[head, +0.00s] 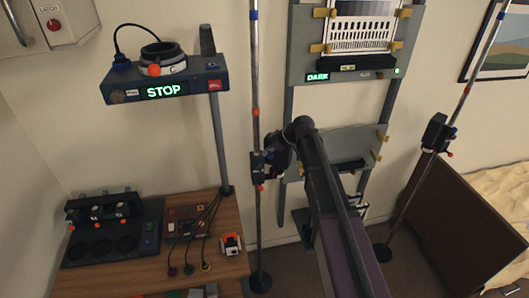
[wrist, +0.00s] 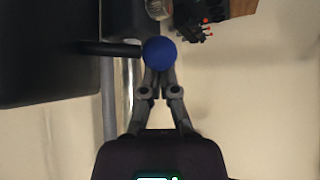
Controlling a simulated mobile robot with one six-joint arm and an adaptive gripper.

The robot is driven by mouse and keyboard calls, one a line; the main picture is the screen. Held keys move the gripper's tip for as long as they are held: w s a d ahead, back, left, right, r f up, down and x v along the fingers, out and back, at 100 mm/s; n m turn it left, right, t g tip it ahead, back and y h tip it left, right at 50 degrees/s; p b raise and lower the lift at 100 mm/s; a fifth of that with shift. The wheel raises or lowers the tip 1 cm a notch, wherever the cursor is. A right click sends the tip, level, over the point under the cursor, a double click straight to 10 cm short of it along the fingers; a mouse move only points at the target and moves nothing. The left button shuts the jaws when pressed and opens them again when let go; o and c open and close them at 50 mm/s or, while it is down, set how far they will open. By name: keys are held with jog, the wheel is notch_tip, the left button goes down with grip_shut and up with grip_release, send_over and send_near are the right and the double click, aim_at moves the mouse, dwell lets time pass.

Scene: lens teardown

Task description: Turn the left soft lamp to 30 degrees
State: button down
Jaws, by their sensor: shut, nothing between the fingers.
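The left soft lamp seems to be the dark fitting (head: 257,164) on the left upright pole (head: 256,90) in the head view. It is partly covered by my wrist, so its angle cannot be read. In the wrist view a large dark panel (wrist: 50,50) fills the upper left, with a black bar (wrist: 108,48) leading from it to a blue ball knob (wrist: 159,52). My gripper (wrist: 158,78) is shut and empty, its fingertips right at the lower side of the knob. Whether they touch it is unclear. The gripper's fingers are not clearly visible in the head view.
A second pole with a dark lamp fitting (head: 436,133) stands at the right. A shelf unit (head: 165,88) shows STOP above a wooden desk (head: 233,262) with several devices. A grey rack (head: 305,50) showing DARK stands behind my arm. A brown panel (head: 465,220) is at lower right.

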jog(key=shift+s+d+f, duration=0.1)
jog(key=shift+s+d, duration=0.15)
jog(key=shift+d, duration=0.5)
jog(key=shift+a, duration=0.1)
jog(key=shift+a, duration=0.4)
jog(key=a, duration=0.1)
jog(key=a+r, duration=0.1)
jog(key=a, duration=0.1)
jog(key=shift+p, duration=0.4)
jog(key=w+p+v, duration=0.1)
jog(key=p+v, duration=0.6)
jog(key=v, duration=0.2)
jog(key=shift+d+r, duration=0.25)
jog(key=shift+d, duration=0.15)
